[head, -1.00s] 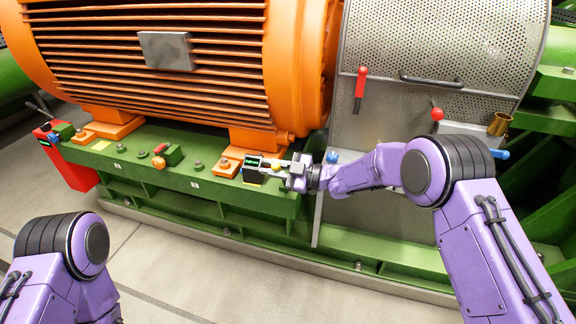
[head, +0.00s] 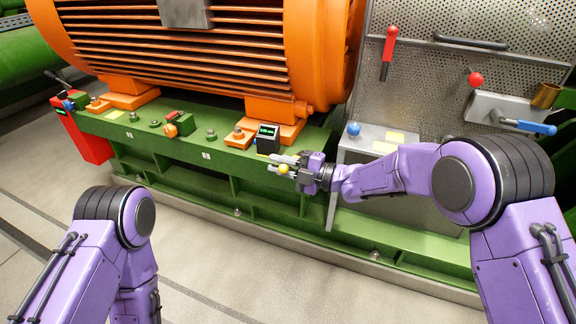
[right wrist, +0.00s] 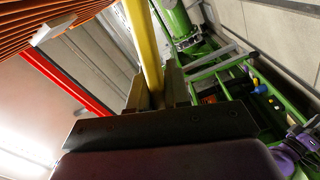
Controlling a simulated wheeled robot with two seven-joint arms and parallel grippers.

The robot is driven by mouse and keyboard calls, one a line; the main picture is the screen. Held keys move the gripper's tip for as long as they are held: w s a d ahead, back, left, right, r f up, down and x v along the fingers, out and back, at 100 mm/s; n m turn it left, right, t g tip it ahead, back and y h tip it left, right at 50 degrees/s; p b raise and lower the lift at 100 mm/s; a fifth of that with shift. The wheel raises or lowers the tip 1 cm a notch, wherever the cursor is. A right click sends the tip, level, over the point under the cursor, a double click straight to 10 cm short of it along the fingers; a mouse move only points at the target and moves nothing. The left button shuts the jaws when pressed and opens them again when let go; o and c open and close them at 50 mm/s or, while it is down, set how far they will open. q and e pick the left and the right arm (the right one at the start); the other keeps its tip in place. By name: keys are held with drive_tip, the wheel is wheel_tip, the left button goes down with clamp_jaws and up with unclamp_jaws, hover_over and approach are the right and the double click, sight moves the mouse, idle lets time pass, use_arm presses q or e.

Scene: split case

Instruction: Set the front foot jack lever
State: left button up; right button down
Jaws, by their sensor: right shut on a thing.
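A lever with a yellow knob (head: 284,169), which I take for the front foot jack lever, is at the front right corner of the green base, below the orange motor's foot. My right gripper (head: 291,167) is shut on it. In the right wrist view its yellow bar (right wrist: 146,45) runs up from between the fingers (right wrist: 152,92). The lever's pivot is hidden. A small dark box with a green display (head: 267,138) stands just behind the gripper; its digits are too small to read. My left arm shows at lower left, but its gripper is out of view.
The orange motor (head: 190,60) overhangs the green base (head: 190,148). A perforated guard (head: 410,90) with a red lever (head: 388,55) stands right. A grey box with a blue knob (head: 353,129) is close right of the gripper. The floor in front is clear.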

drive_tip(key=shift+f, duration=0.2)
drive_tip(key=c, duration=1.2)
unclamp_jaws()
drive_tip(key=shift+o, duration=0.2)
drive_tip(key=shift+s+d+r, duration=0.1)
drive_tip(key=shift+d, duration=0.15)
drive_tip(key=p+v, duration=0.1)
drive_tip(key=v, duration=0.9)
